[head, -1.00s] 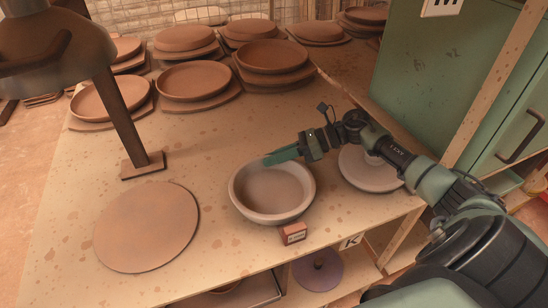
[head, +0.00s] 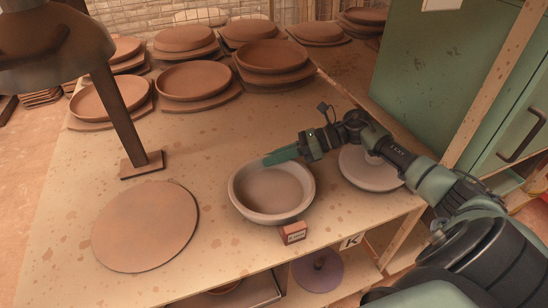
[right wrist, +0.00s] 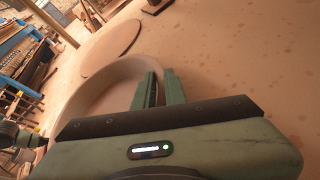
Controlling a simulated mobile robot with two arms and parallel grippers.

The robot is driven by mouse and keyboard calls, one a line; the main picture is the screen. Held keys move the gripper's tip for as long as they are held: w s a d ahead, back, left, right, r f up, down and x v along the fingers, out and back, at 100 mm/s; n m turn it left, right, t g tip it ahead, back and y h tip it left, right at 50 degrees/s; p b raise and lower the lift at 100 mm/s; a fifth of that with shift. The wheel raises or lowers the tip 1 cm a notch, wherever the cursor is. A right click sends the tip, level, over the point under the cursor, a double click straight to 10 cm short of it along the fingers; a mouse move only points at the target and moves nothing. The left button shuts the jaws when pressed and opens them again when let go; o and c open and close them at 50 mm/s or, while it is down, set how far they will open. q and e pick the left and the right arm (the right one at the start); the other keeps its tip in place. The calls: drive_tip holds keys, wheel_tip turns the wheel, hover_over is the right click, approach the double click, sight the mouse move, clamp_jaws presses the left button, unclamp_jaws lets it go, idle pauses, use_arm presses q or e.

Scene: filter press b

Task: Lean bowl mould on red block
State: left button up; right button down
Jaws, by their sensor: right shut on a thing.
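The bowl mould (head: 256,211) is a wide, pale grey-brown bowl, open side up, on the table near its front edge. The small red block (head: 292,233) sits just in front of its near right rim. They look very close, but I cannot tell whether they touch or whether the bowl is slightly tilted. My right gripper (head: 270,159) is shut on the bowl's far rim. In the right wrist view the gripper's fingers (right wrist: 161,84) stand either side of the bowl wall (right wrist: 98,88). My left gripper is not in view.
A flat round clay disc (head: 146,226) lies left of the bowl, near a lamp stand (head: 125,120). A pale round lidded piece (head: 366,172) sits to the right, partly behind my arm. Several clay plates on boards fill the back. A green cabinet (head: 440,80) stands at the right.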

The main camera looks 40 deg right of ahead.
drive_tip(key=c, duration=1.4)
unclamp_jaws()
drive_tip(key=shift+f, duration=0.15)
drive_tip(key=shift+f, duration=0.1)
drive_tip(key=b+v, duration=0.1)
drive_tip(key=v, duration=0.5)
drive_tip(key=shift+s+d+b, duration=0.2)
drive_tip(key=shift+d+b, duration=0.15)
drive_tip(key=shift+b, duration=0.05)
drive_tip(key=shift+s+d+r, duration=0.25)
drive_tip(key=shift+d+r, duration=0.15)
drive_tip(key=shift+r, duration=0.05)
